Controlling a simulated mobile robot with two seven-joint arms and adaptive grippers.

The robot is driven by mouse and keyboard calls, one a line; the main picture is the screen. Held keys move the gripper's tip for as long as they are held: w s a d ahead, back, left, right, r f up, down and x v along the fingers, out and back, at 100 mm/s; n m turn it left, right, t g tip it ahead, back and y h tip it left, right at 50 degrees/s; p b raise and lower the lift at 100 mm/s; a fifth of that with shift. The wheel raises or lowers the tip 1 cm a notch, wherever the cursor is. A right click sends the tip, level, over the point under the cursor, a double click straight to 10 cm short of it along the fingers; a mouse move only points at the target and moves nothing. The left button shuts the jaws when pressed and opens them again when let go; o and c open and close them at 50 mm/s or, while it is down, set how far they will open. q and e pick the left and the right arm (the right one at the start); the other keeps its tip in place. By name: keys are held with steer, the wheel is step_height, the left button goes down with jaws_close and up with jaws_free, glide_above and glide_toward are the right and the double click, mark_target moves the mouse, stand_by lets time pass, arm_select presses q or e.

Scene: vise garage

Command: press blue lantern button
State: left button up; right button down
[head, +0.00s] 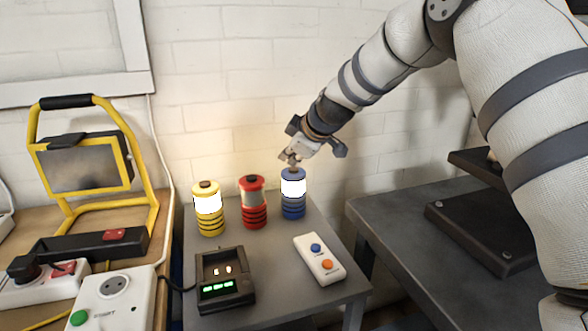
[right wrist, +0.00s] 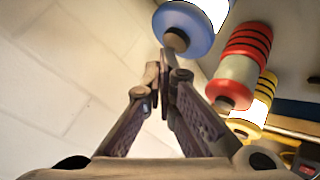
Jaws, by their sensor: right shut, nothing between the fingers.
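The blue lantern (head: 293,192) stands upright on the small grey table, at the right of a row of three, and its middle band glows white. My right gripper (head: 291,162) is shut and empty, pointing down at the top of this lantern. The gripper hides most of the top in the head view. In the right wrist view the blue lantern (right wrist: 200,38) is at the top, with its dark top button (right wrist: 177,40) right by the closed fingertips (right wrist: 164,62). I cannot tell whether they touch. My left gripper is out of view.
The red lantern (head: 253,205) is unlit and the yellow lantern (head: 209,210) is lit. A black charger (head: 224,283) and a white two-button remote (head: 320,260) lie in front. A yellow work light (head: 88,165) stands left. A dark table (head: 420,235) is at right.

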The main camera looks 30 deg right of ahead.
mark_target(291, 170)
steer(key=shift+r, duration=0.35)
steer(key=shift+r, duration=2.55)
steer(key=shift+f, duration=0.15)
